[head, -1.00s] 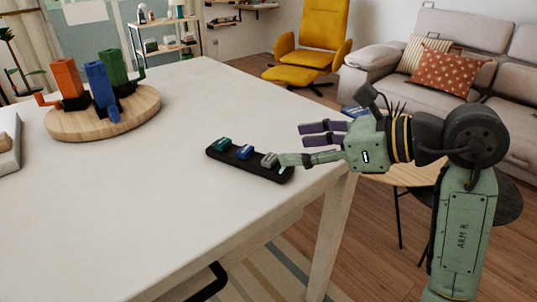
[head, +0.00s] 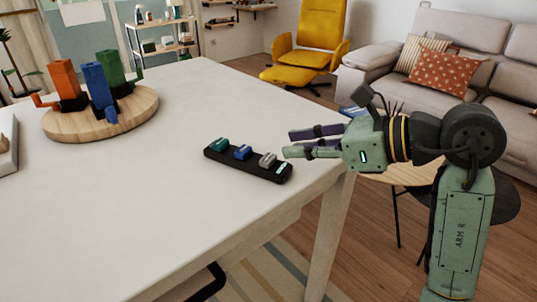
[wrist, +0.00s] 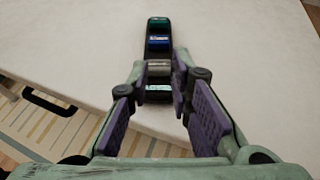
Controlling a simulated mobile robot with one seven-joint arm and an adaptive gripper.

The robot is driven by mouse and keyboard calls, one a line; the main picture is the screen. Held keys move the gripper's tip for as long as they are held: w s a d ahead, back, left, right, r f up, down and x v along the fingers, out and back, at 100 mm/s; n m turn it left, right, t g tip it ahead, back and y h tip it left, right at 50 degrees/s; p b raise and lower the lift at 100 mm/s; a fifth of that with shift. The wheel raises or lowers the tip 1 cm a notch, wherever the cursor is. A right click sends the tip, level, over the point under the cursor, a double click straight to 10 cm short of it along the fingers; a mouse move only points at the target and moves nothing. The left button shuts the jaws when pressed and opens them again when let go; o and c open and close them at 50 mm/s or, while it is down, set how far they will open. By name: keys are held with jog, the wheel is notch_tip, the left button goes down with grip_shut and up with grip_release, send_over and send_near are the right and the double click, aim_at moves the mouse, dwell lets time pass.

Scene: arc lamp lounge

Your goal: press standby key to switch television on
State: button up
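A black control bar (head: 230,163) lies on the white table near its right edge. It carries a green key (head: 219,145), a blue key (head: 243,152) and a grey key (head: 267,160), with a small pale patch at its near end. The labels are too small to read, so I cannot tell which is the standby key. My gripper (head: 288,144) is just right of the grey key, apparently above the bar. In the wrist view my gripper (wrist: 159,69) is open and empty, and the grey key (wrist: 159,68) shows between its fingers. No television can be made out.
A round wooden board (head: 140,115) with orange, blue and green pieces stands at the table's back left. A pale object (head: 6,145) is at the left edge. The middle of the white table (head: 130,200) is clear. A small wooden table (head: 400,174) stands behind my arm.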

grip_shut()
dwell(1.2)
